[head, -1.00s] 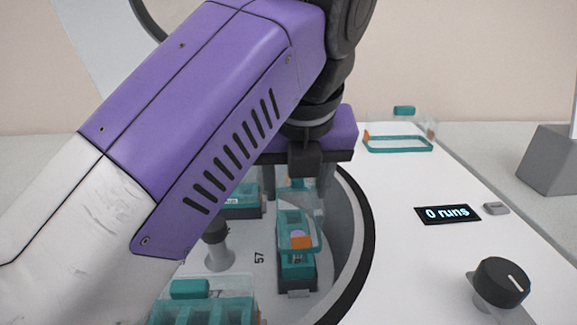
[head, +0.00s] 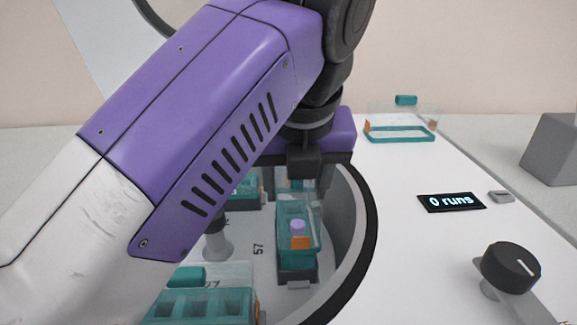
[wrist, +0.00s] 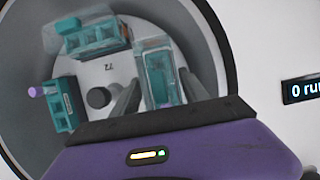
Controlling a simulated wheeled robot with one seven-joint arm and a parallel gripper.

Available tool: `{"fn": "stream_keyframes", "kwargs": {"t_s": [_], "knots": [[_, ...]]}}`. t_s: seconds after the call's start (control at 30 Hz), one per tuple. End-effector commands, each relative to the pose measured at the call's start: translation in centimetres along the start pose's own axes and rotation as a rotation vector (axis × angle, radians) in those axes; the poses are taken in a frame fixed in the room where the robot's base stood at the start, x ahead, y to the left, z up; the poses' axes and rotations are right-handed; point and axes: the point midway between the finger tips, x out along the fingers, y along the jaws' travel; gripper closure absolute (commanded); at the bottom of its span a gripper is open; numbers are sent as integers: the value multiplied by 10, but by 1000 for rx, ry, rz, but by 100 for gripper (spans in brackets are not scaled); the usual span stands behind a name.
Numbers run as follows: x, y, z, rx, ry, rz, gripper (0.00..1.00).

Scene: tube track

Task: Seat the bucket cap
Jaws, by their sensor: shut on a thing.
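My gripper (head: 297,190) is shut on a clear bucket cap (head: 314,222) with a teal rim, inside the round bowl. The cap is over a teal bucket (head: 297,270) on the bowl's right side, near the label 57. A purple-topped tube (head: 298,227) shows through the cap. The cap's rim overlaps the bucket's upper part in the head view; whether it is fully down I cannot tell. In the wrist view the cap (wrist: 155,60) is between my gripper's fingers (wrist: 160,92), which hide part of it.
A capped teal bucket (head: 205,304) is at the front, an uncapped one with a purple tube (wrist: 62,106) at the back. A grey hub knob (head: 216,238) stands mid-bowl. The dark bowl rim (head: 366,225) is close. Another clear cap (head: 401,122) lies on the white deck.

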Motion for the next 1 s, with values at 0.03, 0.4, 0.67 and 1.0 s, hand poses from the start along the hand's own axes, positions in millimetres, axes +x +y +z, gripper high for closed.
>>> {"fn": "stream_keyframes", "kwargs": {"t_s": [0.03,0.4,0.67,1.0], "knots": [[-4,6,0,-5,-9,13,86],[-3,6,0,-5,-10,13,86],[2,6,-2,-6,-10,13,86],[12,7,-6,-6,-11,13,86]]}}
